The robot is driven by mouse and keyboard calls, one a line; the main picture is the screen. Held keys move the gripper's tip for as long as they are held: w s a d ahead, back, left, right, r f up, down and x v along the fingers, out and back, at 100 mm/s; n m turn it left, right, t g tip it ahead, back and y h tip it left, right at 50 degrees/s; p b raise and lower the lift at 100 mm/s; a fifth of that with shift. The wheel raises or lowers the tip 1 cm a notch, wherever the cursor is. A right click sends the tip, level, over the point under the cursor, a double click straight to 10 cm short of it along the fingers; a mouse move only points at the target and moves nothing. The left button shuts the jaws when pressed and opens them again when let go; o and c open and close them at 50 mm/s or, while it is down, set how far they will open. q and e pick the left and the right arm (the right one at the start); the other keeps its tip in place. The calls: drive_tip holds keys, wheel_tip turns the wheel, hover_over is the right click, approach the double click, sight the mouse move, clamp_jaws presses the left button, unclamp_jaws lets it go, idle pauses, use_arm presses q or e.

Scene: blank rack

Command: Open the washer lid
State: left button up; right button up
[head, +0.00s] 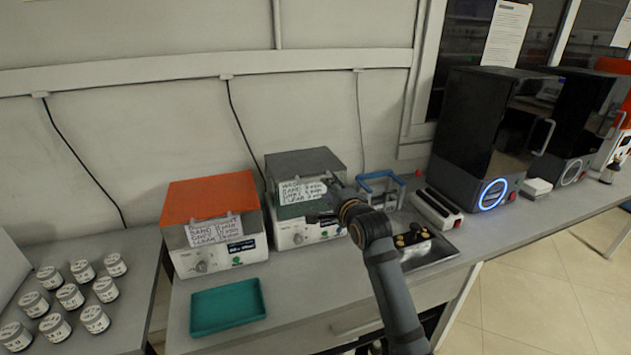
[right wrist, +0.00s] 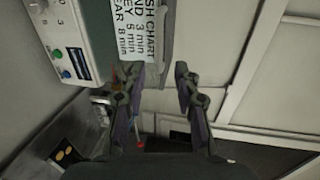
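The washer is a pale box (head: 304,231) with a dial and small buttons on its front, standing at the back of the bench. Its grey lid (head: 303,160) lies over the top, and I cannot tell whether there is any gap under it. A white wash chart (head: 301,190) is on the front below the lid. It also shows in the right wrist view (right wrist: 137,28). My right gripper (right wrist: 158,72) is open and empty, its fingers apart near the chart's right side. In the head view my right gripper (head: 335,190) is at the washer's front right corner, partly hidden. My left gripper is not in view.
A similar box with an orange lid (head: 209,192) stands to the left. A teal tray (head: 228,304) lies in front of it. Several jars (head: 70,297) stand far left.

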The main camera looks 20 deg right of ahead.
sight(317, 180)
drive_tip(key=w, duration=0.3)
drive_tip(key=w+f, duration=0.1)
drive_tip(key=w, duration=0.2)
drive_tip(key=w+f+p, duration=0.1)
drive_tip(key=w, duration=0.3)
drive_tip(key=shift+a, duration=0.25)
clamp_jaws()
